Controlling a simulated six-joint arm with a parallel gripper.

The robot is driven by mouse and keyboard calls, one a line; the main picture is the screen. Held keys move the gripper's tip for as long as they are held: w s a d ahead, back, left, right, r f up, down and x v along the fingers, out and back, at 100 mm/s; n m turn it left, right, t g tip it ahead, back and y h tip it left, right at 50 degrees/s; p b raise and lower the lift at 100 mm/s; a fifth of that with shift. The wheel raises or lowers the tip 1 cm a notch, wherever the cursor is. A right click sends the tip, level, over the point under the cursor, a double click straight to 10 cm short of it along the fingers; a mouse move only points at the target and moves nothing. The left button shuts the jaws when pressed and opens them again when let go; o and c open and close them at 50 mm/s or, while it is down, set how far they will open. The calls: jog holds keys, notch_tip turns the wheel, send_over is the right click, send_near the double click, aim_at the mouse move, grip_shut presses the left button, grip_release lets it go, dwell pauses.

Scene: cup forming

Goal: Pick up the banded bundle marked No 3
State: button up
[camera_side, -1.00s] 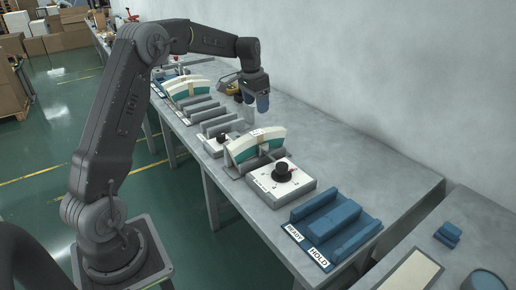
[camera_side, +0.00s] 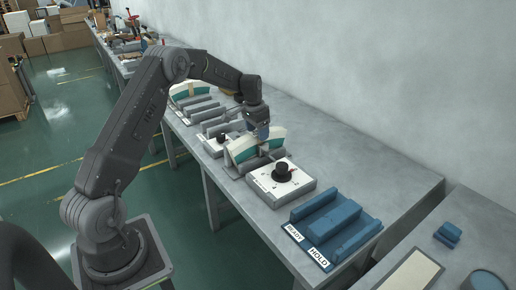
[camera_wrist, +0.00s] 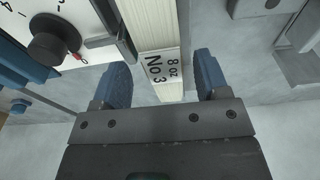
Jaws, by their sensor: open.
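The banded bundle marked No 3 (camera_wrist: 166,25) is a cream strip in the wrist view, with a white label reading "8 oz No 3". In the side view the bundle (camera_side: 240,148) is a curved cream and teal stack standing in a grey holder. My gripper (camera_wrist: 160,78) is open, with one blue finger on each side of the bundle around the label and gaps showing on both sides. In the side view my gripper (camera_side: 262,130) is down at the bundle's top and hides its middle.
A white dial box with a black knob (camera_side: 283,171) stands just in front of the bundle. Blue READY and HOLD trays (camera_side: 338,228) lie at the near table end. Another curved bundle (camera_side: 185,91) and grey blocks stand behind. The bench is clear toward the wall.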

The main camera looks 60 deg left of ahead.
aim_at(258, 147)
jog(key=f, duration=0.4)
jog(key=shift+w, duration=0.25)
jog(key=shift+c, duration=0.2)
jog(key=shift+r, duration=0.15)
grip_shut()
